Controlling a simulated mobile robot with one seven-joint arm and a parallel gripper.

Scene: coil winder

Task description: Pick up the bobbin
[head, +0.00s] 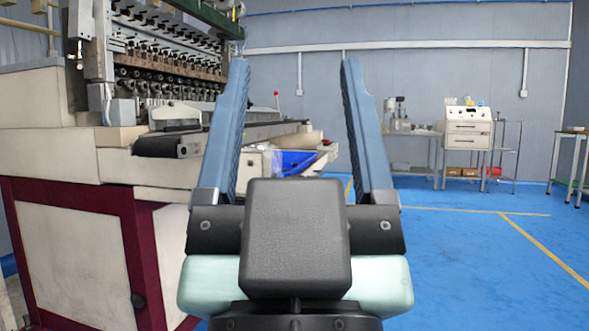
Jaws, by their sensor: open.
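My gripper (294,75) is in the middle of the head view. Its two blue fingers point up and stand wide apart, with nothing between them but the far wall and part of the machine's end. I cannot make out a bobbin for certain in this view. The coil winder (90,155) fills the left side, with a row of spindles (165,75) along its upper part. My left finger hides part of the machine bed.
A blue bin (297,162) sits at the machine's far end, partly seen between the fingers. A white cabinet (468,132) stands on a bench by the back wall. The blue floor (480,265) at right is clear.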

